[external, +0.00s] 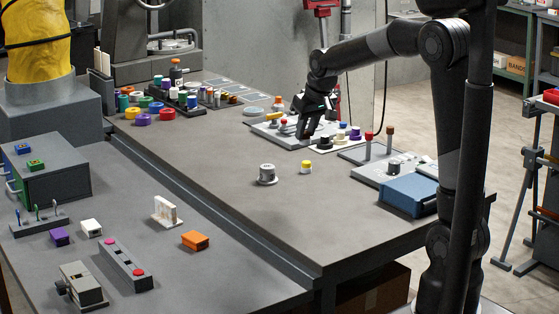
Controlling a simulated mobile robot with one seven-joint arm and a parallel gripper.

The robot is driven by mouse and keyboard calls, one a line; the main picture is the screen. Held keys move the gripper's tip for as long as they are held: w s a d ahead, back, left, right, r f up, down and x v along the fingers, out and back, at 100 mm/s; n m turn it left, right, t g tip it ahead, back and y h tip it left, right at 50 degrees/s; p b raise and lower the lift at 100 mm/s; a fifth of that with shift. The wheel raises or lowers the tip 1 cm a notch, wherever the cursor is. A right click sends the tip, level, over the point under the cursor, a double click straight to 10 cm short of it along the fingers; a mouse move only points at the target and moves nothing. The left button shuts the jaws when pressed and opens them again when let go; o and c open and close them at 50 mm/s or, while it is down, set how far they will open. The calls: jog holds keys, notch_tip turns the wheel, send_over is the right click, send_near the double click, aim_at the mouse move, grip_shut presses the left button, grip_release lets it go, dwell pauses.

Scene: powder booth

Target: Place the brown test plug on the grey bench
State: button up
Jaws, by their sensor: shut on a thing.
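My gripper (308,128) points down over the white tray (287,138) at the back right of the bench. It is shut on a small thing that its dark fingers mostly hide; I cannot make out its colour. A brown-topped peg (390,131) stands upright to the right of my gripper, next to a red-topped peg (368,137); I cannot tell whether it is a test plug. The grey bench (225,175) spans the middle of the view, with a second grey surface (150,270) along its front left.
Near my gripper are a holder with several coloured plugs (335,143). A grey-white knob (267,174) and a yellow-topped plug (306,168) stand on the bench. A blue box (409,196) is at the right edge.

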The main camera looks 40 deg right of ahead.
jog(key=shift+w+d+r, duration=0.1)
jog(key=shift+d+r, duration=0.05)
jog(key=shift+d, duration=0.1)
jog(key=w+a+f+n+y, duration=0.1)
jog(key=w+a+f+n, duration=0.15)
jog(key=w+a, duration=0.65)
jog(key=w+a+f+n+y, duration=0.1)
jog(key=w+a+f+n, duration=0.2)
jog(key=a, duration=1)
jog(key=w+a+f+n, duration=0.1)
jog(key=a+f, duration=0.2)
jog(key=a, duration=0.5)
jog(key=w+a+f+n, duration=0.1)
jog(key=a+f, duration=0.3)
jog(key=a, duration=0.5)
jog(key=w+a+f+n+g+y, duration=0.1)
jog(key=a+f, duration=0.2)
jog(key=a, duration=0.5)
jog(key=shift+w+a+f, duration=0.15)
jog(key=shift+w+f, duration=0.2)
jog(key=shift+f, duration=0.05)
jog(key=shift+a+f, duration=0.2)
jog(key=shift+f, duration=1.9)
jog(key=shift+f, duration=0.1)
